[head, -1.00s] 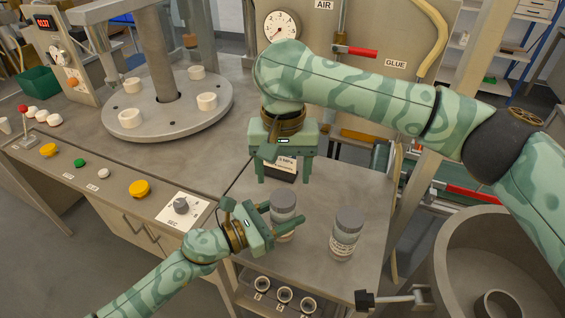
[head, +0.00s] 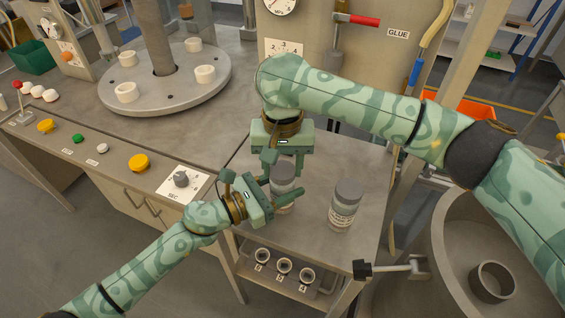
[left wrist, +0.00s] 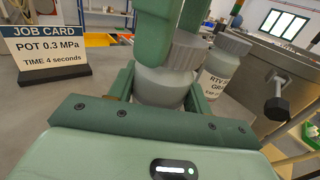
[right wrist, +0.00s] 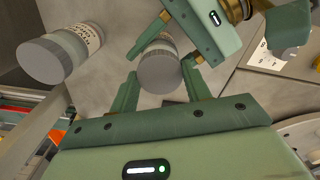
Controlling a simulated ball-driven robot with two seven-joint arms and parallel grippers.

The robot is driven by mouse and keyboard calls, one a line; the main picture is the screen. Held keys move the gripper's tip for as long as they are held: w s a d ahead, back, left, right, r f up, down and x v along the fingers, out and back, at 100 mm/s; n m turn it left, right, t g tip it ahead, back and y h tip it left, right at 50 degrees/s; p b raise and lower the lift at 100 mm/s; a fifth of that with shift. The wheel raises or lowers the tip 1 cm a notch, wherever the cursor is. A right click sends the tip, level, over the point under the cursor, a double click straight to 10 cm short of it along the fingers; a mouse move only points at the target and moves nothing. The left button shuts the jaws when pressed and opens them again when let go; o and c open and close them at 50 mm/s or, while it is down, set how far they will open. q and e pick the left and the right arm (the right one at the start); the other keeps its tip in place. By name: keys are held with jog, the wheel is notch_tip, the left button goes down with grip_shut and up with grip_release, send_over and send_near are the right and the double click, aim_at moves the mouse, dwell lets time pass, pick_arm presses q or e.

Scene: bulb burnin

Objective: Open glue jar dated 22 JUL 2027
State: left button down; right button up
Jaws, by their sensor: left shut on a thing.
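A glue jar with a grey lid (head: 284,172) stands on the bench, and its lid also shows in the right wrist view (right wrist: 160,72). My left gripper (head: 272,190) is shut on this jar's body (left wrist: 163,87) from the side. My right gripper (head: 283,158) points down from above, with its fingers either side of the lid and apparent gaps, so it looks open. A second grey-lidded jar (head: 345,207) stands to the right, also in the left wrist view (left wrist: 222,65). Its label begins "RTV"; its date is too small to read. The held jar's label is hidden.
A job card (left wrist: 45,48) reads pot 0.3 MPa, time 4 seconds. Several cups sit in a rack (head: 283,268) below the bench front. A round plate with white cups (head: 165,90) stands at the left. A grey drum (head: 450,225) is at the right.

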jog(key=n, duration=0.5)
jog(key=shift+n, duration=0.3)
jog(key=n, duration=3)
jog(key=shift+r, duration=0.1)
